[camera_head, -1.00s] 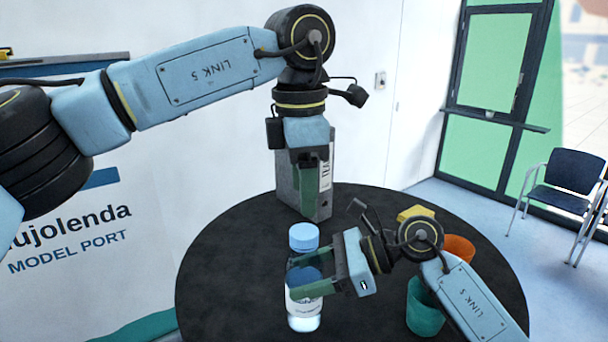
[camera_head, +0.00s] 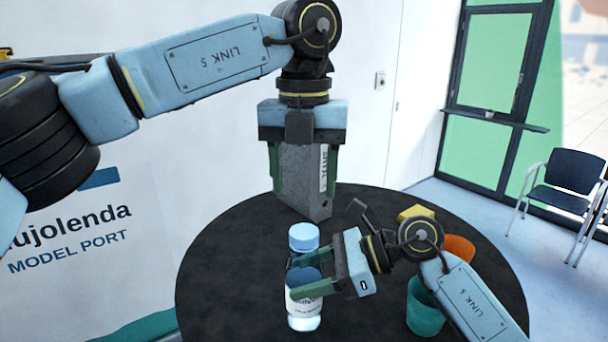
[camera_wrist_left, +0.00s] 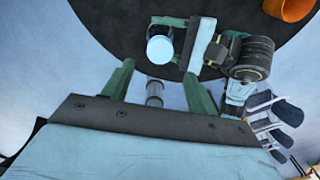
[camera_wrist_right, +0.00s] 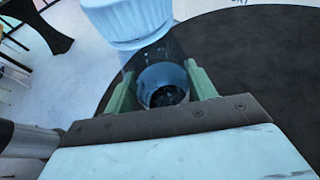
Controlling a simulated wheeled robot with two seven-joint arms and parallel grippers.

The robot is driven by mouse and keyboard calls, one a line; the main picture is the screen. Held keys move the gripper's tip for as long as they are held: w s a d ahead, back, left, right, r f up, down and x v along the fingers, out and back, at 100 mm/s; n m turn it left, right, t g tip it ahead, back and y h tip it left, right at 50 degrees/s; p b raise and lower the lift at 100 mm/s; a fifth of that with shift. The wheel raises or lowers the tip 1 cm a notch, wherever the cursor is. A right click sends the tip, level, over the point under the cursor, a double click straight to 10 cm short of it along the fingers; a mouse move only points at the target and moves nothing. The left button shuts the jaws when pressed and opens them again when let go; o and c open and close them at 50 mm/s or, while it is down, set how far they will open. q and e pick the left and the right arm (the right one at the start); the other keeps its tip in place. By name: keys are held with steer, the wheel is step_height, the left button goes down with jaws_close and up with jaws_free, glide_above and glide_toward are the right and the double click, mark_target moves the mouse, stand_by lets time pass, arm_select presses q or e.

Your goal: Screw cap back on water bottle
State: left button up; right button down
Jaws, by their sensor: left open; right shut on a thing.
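The clear water bottle (camera_head: 304,312) stands upright on the round black table, with a white label around it. The light blue cap (camera_head: 304,237) sits at its top; whether it is threaded tight cannot be told. My right gripper (camera_head: 298,283) is shut on the bottle's body from the right; the bottle (camera_wrist_right: 163,80) is between its fingers in the right wrist view, with the cap (camera_wrist_right: 128,18) above. My left gripper (camera_head: 304,184) is open and empty, pointing down, above and behind the cap. In the left wrist view the cap (camera_wrist_left: 160,48) lies beyond the fingertips.
A grey binder (camera_head: 306,180) stands on the table (camera_head: 225,270) behind the left gripper's fingers. A teal cup (camera_head: 425,312), an orange cup (camera_head: 458,249) and a yellow object (camera_head: 416,213) are at the right, near my right arm. The table's left side is clear.

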mark_target(304, 231)
arm_select(q)
steer(key=shift+f, duration=4)
steer(key=c, duration=1)
steer(key=m, duration=0.7)
steer(key=shift+m, duration=0.4)
steer(key=m, duration=0.6)
steer(key=shift+m, duration=0.4)
steer(key=o, duration=1.1)
steer(key=shift+c, duration=0.2)
